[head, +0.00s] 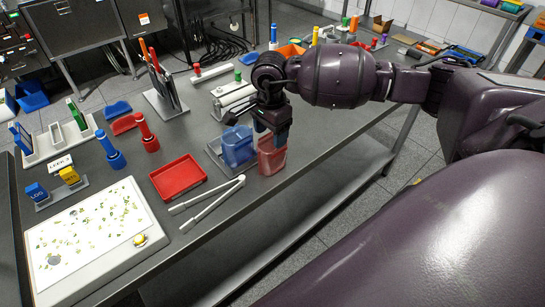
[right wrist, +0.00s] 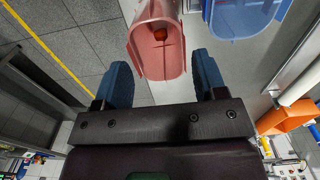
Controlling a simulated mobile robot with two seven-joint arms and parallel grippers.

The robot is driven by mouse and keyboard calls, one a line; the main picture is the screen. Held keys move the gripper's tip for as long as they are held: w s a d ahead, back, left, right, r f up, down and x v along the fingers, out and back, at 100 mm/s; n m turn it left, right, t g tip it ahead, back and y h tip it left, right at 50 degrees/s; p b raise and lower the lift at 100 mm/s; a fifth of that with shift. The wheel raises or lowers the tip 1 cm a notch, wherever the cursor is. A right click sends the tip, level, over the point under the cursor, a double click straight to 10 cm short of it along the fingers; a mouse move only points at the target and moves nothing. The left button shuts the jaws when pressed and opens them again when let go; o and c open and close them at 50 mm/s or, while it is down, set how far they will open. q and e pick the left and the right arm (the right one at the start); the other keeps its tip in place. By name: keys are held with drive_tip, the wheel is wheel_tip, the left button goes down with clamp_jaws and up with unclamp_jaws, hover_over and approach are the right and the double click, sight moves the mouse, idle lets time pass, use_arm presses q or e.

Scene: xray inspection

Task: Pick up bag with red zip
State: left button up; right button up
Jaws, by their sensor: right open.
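A translucent red, open-topped bag or pouch (head: 272,161) stands near the table's front edge, below my right gripper. It also shows in the right wrist view (right wrist: 158,50), with a small orange-red item inside; I cannot make out a zip. A translucent blue one (head: 237,148) stands just left of it in the head view and at the upper right in the right wrist view (right wrist: 240,20). My right gripper (head: 272,132) is open above the red one. In the right wrist view its blue fingers lie on either side of the red one's near end, apart from it. My left gripper is not in view.
The grey table holds a red tray (head: 178,177), white tongs (head: 207,204) and a white light panel (head: 95,240) to the left. Red and blue stamp-like handles (head: 110,150) stand behind. An orange bin (right wrist: 287,117) shows in the right wrist view. Floor lies beyond the front edge.

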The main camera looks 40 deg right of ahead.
drive_tip(key=shift+d+f, duration=0.15)
drive_tip(key=shift+f, duration=1.15)
drive_tip(key=shift+d+f, duration=0.1)
drive_tip(key=shift+f, duration=1.15)
drive_tip(key=c, duration=0.6)
drive_tip(key=shift+o, duration=0.2)
drive_tip(key=shift+r, duration=0.2)
wheel_tip(320, 180, up, 20)
drive_tip(key=shift+f, duration=0.15)
